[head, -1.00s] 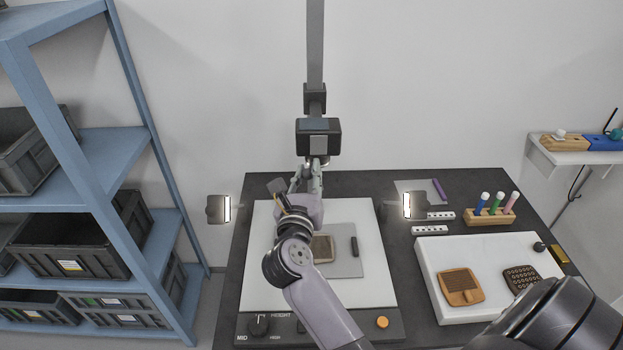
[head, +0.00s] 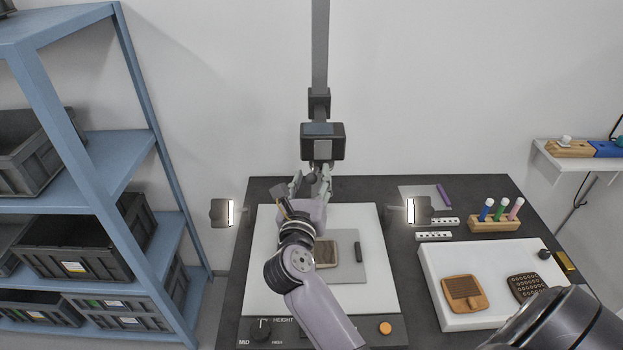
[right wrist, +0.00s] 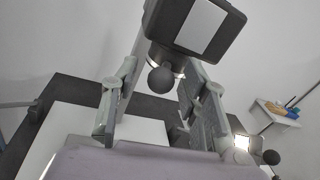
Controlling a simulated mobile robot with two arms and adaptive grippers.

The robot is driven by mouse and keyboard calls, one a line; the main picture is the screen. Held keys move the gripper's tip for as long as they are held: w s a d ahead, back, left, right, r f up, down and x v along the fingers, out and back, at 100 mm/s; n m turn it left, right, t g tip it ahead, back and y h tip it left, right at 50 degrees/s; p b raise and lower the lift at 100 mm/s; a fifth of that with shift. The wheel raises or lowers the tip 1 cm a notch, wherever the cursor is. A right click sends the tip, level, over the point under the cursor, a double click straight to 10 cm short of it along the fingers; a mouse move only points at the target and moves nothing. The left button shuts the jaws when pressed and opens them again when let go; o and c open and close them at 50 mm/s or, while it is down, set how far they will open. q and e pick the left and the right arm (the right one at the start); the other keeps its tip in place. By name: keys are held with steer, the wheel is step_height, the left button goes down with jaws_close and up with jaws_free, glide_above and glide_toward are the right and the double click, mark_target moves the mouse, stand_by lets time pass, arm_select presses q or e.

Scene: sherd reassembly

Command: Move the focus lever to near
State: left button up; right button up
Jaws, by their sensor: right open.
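The dark camera head (head: 322,142) hangs on a vertical post above the white copy stand (head: 360,292). In the right wrist view, its black box (right wrist: 197,25) carries a dark ball knob (right wrist: 160,80) on the near side. I take this knob to be the focus lever's end; no near or far marking is readable. My right gripper (head: 311,182) is just below the camera head. Its fingers are open, and in the right wrist view the knob appears between them with gaps on both sides. In the head view the gripper hides the knob. My left gripper is not in view.
Two lit lamps (head: 222,212) (head: 419,209) flank the stand. A sherd (head: 326,254) lies on its grey card (head: 350,270), partly behind my arm. At right are a white tray (head: 455,322) with sherds and a pen holder (head: 494,223). Blue shelving (head: 190,235) stands at left.

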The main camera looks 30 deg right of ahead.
steer(key=v, duration=0.7)
steer(key=shift+s, duration=0.15)
steer(key=shift+c, duration=0.2)
